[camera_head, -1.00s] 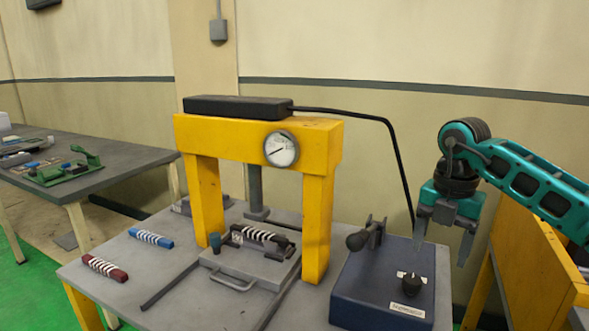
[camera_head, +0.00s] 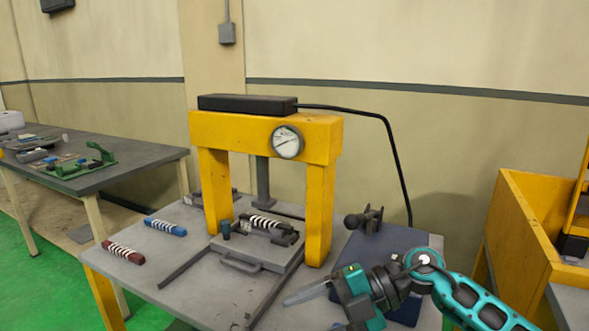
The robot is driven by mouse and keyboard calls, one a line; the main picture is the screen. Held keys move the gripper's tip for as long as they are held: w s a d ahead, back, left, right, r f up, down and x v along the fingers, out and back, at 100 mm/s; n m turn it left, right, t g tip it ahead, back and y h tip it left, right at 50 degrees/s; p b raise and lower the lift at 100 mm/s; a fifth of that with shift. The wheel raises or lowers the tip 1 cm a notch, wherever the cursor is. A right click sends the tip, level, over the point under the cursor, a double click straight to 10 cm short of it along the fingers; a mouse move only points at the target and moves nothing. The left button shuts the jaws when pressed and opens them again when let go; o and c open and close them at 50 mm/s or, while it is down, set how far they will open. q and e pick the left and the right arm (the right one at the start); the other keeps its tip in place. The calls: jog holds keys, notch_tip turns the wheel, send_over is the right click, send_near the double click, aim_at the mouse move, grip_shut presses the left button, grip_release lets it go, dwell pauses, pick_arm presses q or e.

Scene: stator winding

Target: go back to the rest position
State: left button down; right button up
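My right arm comes in from the lower right. Its gripper (camera_head: 312,305) points left, low in front of the press table. One grey finger shows clearly, set at the upper end of the teal gripper body. The other finger shows only as a small grey bit lower down. The fingers look apart, and I see nothing held between them. My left gripper is not in view.
A yellow press (camera_head: 265,130) with a gauge stands on the grey table (camera_head: 205,290). A striped coil sits in its tray (camera_head: 255,250). A blue coil (camera_head: 165,227) and a red coil (camera_head: 123,253) lie left. My arm partly covers a blue box (camera_head: 370,248). A yellow bin (camera_head: 520,235) stands right.

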jog(key=s+d+f+m+t+h, duration=0.35)
jog(key=d+f+m+t, duration=0.35)
jog(key=m, duration=0.6)
jog(key=s+d+f+m+t+h, duration=0.2)
jog(key=d+f+m+t+h, duration=0.3)
jog(key=f+m+t, duration=0.7)
jog(key=s+d+f+m+g+h, duration=0.3)
jog(key=s+g, duration=0.3)
jog(key=s, duration=0.3)
jog(key=shift+d+f+m+g, duration=0.15)
jog(key=shift+f+m+g, duration=0.15)
jog(key=shift+f+m, duration=0.45)
